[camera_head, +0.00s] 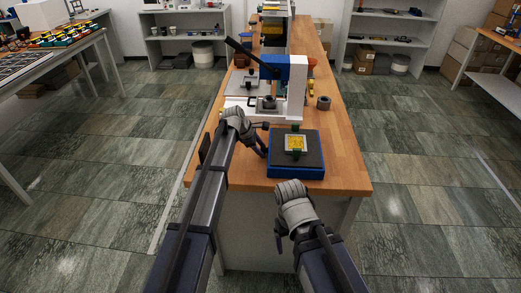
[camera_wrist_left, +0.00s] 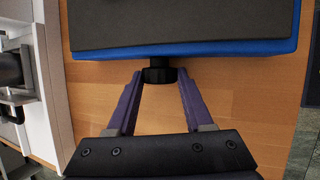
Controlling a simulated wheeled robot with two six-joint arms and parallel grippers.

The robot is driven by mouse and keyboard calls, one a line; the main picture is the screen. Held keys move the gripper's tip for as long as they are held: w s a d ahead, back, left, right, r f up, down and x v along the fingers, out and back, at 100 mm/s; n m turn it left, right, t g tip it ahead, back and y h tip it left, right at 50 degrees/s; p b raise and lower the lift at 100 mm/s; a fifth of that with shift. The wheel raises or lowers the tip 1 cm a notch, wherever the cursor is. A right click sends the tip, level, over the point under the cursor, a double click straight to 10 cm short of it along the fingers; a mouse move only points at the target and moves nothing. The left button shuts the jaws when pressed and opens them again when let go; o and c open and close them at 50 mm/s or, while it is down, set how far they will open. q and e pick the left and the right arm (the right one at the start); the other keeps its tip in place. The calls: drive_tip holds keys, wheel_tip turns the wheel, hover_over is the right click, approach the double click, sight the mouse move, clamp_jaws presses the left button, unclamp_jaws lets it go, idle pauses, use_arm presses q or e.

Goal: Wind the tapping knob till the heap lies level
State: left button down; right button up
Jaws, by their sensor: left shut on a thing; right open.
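A blue box with a dark grey top (camera_head: 314,163) stands near the front end of the wooden bench. On it sits a small square holder with green parts at two opposite edges (camera_head: 296,129) and a yellow heap (camera_head: 295,143) inside; the heap's fine shape is too small to tell. My left gripper (camera_head: 264,151) is at the left side of the box. In the left wrist view, its fingers are shut on the black knob (camera_wrist_left: 159,74) on the box's side. My right gripper (camera_head: 280,238) is open, apart from the box, in front of the bench's near edge.
A blue and white press (camera_head: 297,88) with a long black lever stands just behind the box. A dark brown ring-like part (camera_head: 324,103) lies to its right. The bench top (camera_head: 346,170) is bare right of the box.

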use_arm(q)
drive_tip(key=shift+c, duration=1.5)
unclamp_jaws()
drive_tip(key=shift+r, duration=0.1)
drive_tip(key=p+v, duration=0.7)
drive_tip(key=shift+a+r, duration=0.15)
drive_tip(key=shift+r, duration=0.1)
drive_tip(key=shift+s, duration=0.1)
